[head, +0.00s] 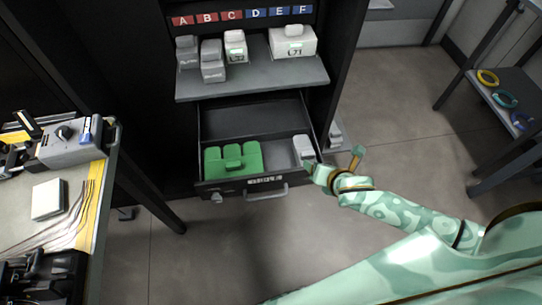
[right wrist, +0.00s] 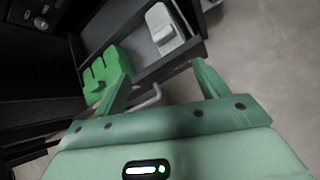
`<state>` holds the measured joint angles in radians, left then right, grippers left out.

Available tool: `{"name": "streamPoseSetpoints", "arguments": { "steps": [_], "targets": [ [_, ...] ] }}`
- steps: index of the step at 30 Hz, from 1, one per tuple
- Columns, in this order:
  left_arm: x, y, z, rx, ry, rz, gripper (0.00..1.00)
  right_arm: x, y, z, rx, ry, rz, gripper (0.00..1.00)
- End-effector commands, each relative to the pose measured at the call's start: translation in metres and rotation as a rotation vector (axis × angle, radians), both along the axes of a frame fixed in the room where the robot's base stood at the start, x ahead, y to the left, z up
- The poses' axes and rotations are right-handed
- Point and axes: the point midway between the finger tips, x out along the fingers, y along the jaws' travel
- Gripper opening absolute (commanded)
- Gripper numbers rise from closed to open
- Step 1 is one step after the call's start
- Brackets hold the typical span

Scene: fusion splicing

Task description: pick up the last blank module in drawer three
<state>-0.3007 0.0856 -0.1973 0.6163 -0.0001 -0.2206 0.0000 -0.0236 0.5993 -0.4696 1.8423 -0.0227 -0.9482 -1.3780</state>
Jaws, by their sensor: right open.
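A pale grey-white module (head: 304,147) lies in the right part of the open drawer (head: 250,122). My left gripper is not in view.
A shelf (head: 255,82) above the drawer bears several grey and white modules under lettered labels A to F. The drawer has a front handle (head: 266,193). A workbench (head: 75,215) with equipment stands at left, a rack (head: 505,100) with coloured rings at right.

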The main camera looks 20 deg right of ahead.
Motion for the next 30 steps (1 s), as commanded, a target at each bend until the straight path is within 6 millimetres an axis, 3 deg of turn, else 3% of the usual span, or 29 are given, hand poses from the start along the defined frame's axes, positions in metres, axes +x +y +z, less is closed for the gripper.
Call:
{"name": "streamPoseSetpoints", "arguments": {
  "steps": [2, 8, 16, 19, 30],
  "targets": [
    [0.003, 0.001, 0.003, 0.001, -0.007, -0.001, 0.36, 0.002, 0.003, 0.017, -0.125, 0.003, 0.102, 0.73],
    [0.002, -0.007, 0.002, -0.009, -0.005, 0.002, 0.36, 0.000, -0.005, 0.014, -0.317, 0.055, 0.235, 0.73],
    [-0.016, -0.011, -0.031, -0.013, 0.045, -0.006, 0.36, 0.037, -0.014, -0.034, -0.326, 0.064, 0.248, 0.73],
    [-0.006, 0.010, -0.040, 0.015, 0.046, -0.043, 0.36, 0.052, -0.019, -0.051, -0.326, 0.066, 0.247, 0.73],
    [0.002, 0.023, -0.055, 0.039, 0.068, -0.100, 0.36, 0.079, -0.026, -0.075, -0.324, 0.061, 0.247, 0.73]
  ]
}}
